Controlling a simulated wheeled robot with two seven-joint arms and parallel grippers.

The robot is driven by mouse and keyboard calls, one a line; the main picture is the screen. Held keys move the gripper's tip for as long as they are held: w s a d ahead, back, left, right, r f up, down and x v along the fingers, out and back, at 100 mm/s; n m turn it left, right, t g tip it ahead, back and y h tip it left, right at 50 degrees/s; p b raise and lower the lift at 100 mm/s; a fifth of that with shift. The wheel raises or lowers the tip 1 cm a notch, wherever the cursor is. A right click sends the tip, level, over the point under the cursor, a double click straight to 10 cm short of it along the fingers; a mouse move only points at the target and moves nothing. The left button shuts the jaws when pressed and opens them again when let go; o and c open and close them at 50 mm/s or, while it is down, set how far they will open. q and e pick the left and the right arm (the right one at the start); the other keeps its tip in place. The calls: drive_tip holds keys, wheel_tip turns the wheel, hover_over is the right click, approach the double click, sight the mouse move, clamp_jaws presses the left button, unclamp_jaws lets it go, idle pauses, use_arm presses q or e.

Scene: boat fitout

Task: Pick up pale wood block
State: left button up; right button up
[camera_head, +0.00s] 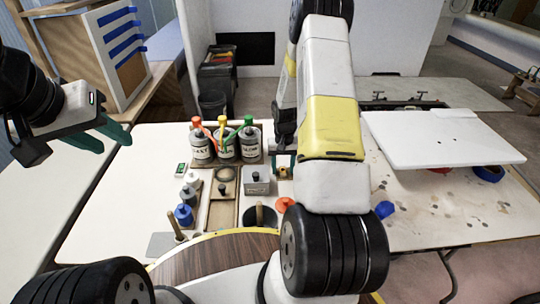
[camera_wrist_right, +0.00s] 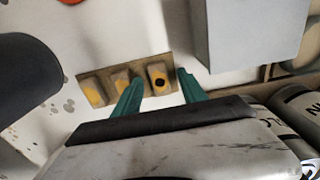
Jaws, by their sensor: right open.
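A brown wooden strip (camera_wrist_right: 97,92) carries a row of three small blocks with yellowish faces in the right wrist view. The block nearest the right end (camera_wrist_right: 158,76) has a dark round spot and lies between my right fingertips as seen from the wrist. I cannot tell for sure which one is the pale wood block. My right gripper (camera_wrist_right: 158,90) is open with its teal fingers apart and nothing held. In the head view it (camera_head: 283,166) is mostly hidden by my right arm, and the blocks hardly show. My left gripper (camera_head: 108,138) is open and empty at the far left.
Three bottles with coloured tops (camera_head: 227,143) stand left of my right gripper. A grey box (camera_head: 257,183) sits close by; a grey box side (camera_wrist_right: 245,35) also fills the wrist view's upper right. A white panel (camera_head: 440,138) lies on the right.

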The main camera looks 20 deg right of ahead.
clamp_jaws()
drive_tip(key=shift+r, duration=0.1)
